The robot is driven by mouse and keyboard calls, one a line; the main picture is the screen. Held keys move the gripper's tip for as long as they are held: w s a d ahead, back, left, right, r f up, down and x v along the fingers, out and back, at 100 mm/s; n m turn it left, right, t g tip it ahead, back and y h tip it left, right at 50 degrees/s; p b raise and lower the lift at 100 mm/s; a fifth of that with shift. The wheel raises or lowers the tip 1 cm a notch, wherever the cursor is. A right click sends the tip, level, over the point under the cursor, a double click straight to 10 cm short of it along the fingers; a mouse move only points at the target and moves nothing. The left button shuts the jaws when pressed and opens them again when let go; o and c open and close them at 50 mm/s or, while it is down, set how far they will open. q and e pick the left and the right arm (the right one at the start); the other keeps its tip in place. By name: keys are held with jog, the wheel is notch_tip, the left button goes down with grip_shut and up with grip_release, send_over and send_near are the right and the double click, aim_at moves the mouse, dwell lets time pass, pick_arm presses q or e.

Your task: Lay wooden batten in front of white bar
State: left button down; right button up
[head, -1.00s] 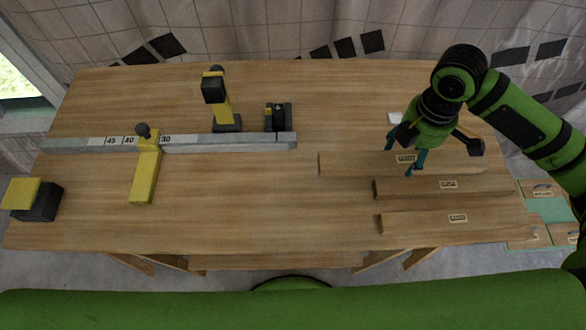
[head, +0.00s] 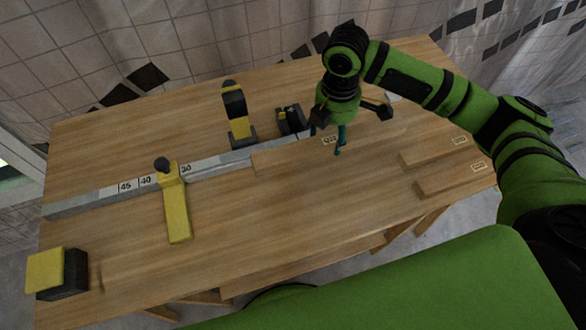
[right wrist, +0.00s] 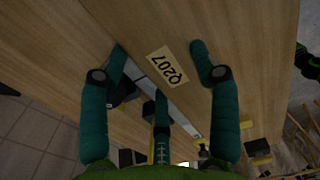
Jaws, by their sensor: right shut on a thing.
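The wooden batten (head: 285,158) with a paper label is in my right gripper (head: 328,143) in the head view. The right gripper is shut on it near the label, with the teal fingers around it. In the right wrist view the label (right wrist: 167,67) reads Q207 and the batten runs between the fingers. The batten's left end covers part of the right stretch of the white bar (head: 215,161); its height above the table is hard to judge. The bar lies on the table at the left, marked 45, 40 and 30. My left gripper is not in view.
A yellow stop (head: 176,210) crosses the bar. A black-and-yellow upright tool (head: 237,112) and a small black block (head: 290,119) stand behind it. A yellow-and-black block (head: 58,273) is front left. Two labelled battens (head: 432,150) (head: 450,180) lie at right. The front middle is clear.

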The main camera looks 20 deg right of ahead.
aim_at(299, 143)
jog(key=a+f, duration=0.1)
jog(key=a, duration=0.1)
jog(key=a+f, duration=0.1)
jog(key=a, duration=0.1)
jog(key=a+f+p, duration=0.1)
jog(key=a+f, duration=0.1)
jog(key=a, duration=0.1)
jog(key=shift+w+a, duration=0.1)
jog(key=shift+a+f, duration=0.2)
jog(key=shift+a, duration=0.15)
jog(key=shift+a+f, duration=0.1)
jog(key=shift+f, duration=0.15)
notch_tip(299, 143, down, 3)
jog(key=shift+f+p, duration=0.15)
jog(key=shift+p, duration=0.4)
jog(key=shift+f, duration=0.25)
jog(key=shift+f, duration=0.1)
jog(key=o, duration=1.3)
jog(key=shift+o, duration=0.2)
